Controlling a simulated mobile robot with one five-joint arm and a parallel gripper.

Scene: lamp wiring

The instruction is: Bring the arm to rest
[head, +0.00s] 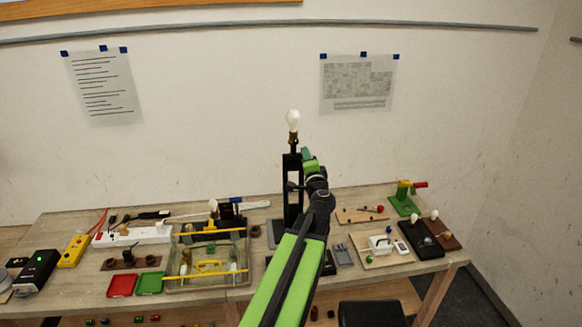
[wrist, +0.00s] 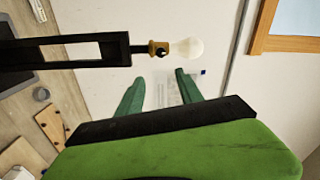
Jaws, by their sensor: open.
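My arm (head: 285,277) reaches forward over the workbench in the head view, with my gripper (head: 307,155) at its end, beside the top of a black upright stand. In the wrist view my gripper (wrist: 160,85) is open, its two green fingers spread with nothing between them. A white bulb (head: 293,120) sits in a brass socket on top of the black stand (head: 292,190). In the wrist view the bulb (wrist: 189,49) and its socket lie just beyond the fingertips, apart from them. My arm hides part of the bench behind it.
The bench (head: 70,222) holds a clear bin (head: 208,283), a white power strip (head: 133,236), red (head: 122,285) and green trays (head: 149,283), and a green clamp (head: 403,205) at right.

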